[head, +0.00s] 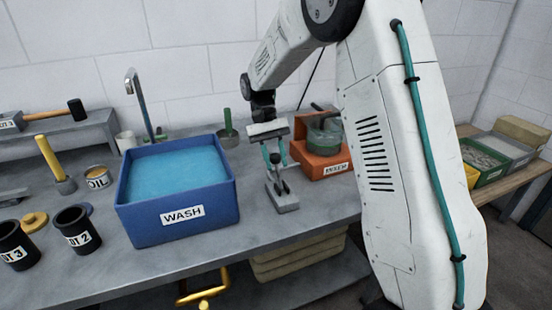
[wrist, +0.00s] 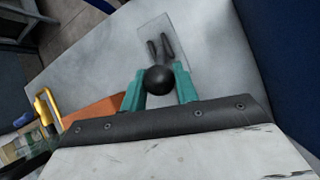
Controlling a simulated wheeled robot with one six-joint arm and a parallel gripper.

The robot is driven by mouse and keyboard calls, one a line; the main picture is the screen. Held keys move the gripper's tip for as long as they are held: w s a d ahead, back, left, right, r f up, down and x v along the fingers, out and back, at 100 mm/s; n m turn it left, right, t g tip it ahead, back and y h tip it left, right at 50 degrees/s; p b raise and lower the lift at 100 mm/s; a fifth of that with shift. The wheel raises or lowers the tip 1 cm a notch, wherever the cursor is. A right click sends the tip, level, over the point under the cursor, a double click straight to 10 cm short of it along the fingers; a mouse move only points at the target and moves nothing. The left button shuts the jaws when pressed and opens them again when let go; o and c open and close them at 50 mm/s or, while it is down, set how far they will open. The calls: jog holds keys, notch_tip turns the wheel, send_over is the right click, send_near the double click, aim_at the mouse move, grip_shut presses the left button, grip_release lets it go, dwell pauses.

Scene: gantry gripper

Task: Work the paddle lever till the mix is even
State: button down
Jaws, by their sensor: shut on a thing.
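A lever with a black ball knob (wrist: 159,80) stands on a small grey base (head: 284,202) on the bench, just right of the blue wash tub. My gripper (head: 275,158) comes down on it from above, its teal fingers shut on the knob. The wrist view shows the knob between the two fingers, with the lever's grey base plate (wrist: 153,32) beyond. The mix in the bowl is too small to judge, and my arm hides part of that side.
The blue wash tub (head: 178,232) of water stands close on the left. Black pots (head: 76,240), an oil tin (head: 97,178) and a yellow-handled tool (head: 50,160) are farther left. Bins (head: 484,160) sit on a wooden bench at right. Bare bench lies in front of the lever.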

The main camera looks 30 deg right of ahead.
jog(key=shift+a+f, duration=0.1)
jog(key=c, duration=1.1)
grip_release()
jog(key=v, duration=0.8)
